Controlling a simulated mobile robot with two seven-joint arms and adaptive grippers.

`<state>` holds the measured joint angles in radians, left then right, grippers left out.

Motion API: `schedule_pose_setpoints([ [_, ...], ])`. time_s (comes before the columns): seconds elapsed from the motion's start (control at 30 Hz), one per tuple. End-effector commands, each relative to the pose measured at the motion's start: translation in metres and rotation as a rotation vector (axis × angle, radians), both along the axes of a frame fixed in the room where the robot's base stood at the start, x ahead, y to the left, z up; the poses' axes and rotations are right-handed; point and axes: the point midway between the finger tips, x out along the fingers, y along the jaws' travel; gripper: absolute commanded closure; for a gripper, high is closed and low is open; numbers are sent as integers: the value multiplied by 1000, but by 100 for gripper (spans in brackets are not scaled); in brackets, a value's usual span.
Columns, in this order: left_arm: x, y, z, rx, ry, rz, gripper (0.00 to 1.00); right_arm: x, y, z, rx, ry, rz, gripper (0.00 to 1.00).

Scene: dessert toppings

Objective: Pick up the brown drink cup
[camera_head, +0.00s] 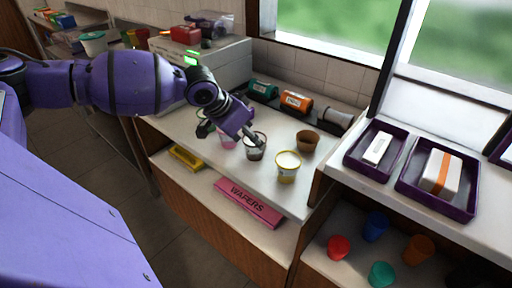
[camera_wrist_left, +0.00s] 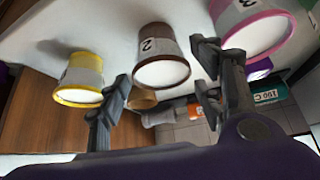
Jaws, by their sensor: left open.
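The brown drink cup (camera_head: 255,152) stands upright on the white counter, between a pink-rimmed cup (camera_head: 228,141) and a yellow-rimmed cup (camera_head: 288,170). In the wrist view the brown drink cup (camera_wrist_left: 160,58) has a brown rim and a white label marked 2. My left gripper (camera_head: 231,134) is open at the cups, its arm coming in from the left. In the wrist view the brown cup shows between the two spread fingers; I cannot tell whether either touches it. One finger partly covers the cup in the head view. My right gripper is out of view.
A plain brown cup (camera_head: 307,141) stands behind the yellow-rimmed cup. Green (camera_head: 263,89) and orange (camera_head: 296,102) containers lie along the wall. Purple trays (camera_head: 437,207) are at the right. A pink wafers box (camera_head: 249,203) lies on the shelf below.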

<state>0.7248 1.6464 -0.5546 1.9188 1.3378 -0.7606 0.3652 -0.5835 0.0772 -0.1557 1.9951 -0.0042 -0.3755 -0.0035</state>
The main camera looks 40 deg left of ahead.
Motion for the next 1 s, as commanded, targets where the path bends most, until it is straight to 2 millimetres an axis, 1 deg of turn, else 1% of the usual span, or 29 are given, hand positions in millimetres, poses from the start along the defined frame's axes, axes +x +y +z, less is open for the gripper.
schedule_pose_setpoints([
  [0.03,5,-4,-8,-5,0,-2,39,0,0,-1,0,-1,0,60],
  [0.1,11,-5,-17,-3,1,0,39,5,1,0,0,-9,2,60],
  [0.2,16,-6,-25,-2,0,0,39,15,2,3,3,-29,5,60],
  [0.33,18,-7,-28,-1,0,-1,39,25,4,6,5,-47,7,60],
  [0.47,18,-6,-27,0,0,0,39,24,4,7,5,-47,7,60],
  [0.5,18,-6,-27,0,-1,0,41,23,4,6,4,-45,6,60],
  [0.8,17,-7,-27,-1,0,-1,79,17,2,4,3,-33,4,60],
  [1.0,17,-7,-27,-1,-1,-1,80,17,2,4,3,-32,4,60],
])
